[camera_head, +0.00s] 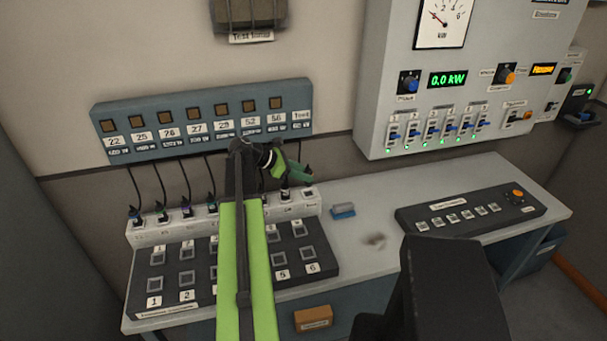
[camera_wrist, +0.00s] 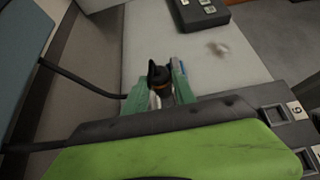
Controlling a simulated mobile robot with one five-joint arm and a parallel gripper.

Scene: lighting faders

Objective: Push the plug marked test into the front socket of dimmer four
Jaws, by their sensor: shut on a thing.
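My gripper (camera_head: 298,171) is above the right part of the white plug strip, its green fingers pointing right. In the wrist view my gripper (camera_wrist: 160,84) is shut on a black plug (camera_wrist: 158,76) with an orange-brown band. No marking is readable on this plug, so I cannot tell from it that it is the test plug. The dark dimmer socket board (camera_head: 326,268) lies on the bench in front of the strip. Its front labels 1, 2, 5 and 6 show; my green arm covers the middle, including dimmer four's front socket.
The white plug strip (camera_head: 139,237) holds several black plugs on cables beneath the numbered blue-grey wall panel (camera_head: 101,113). A small blue block (camera_head: 343,211) and a black button console (camera_head: 470,208) lie to the right. The bench between them is mostly clear.

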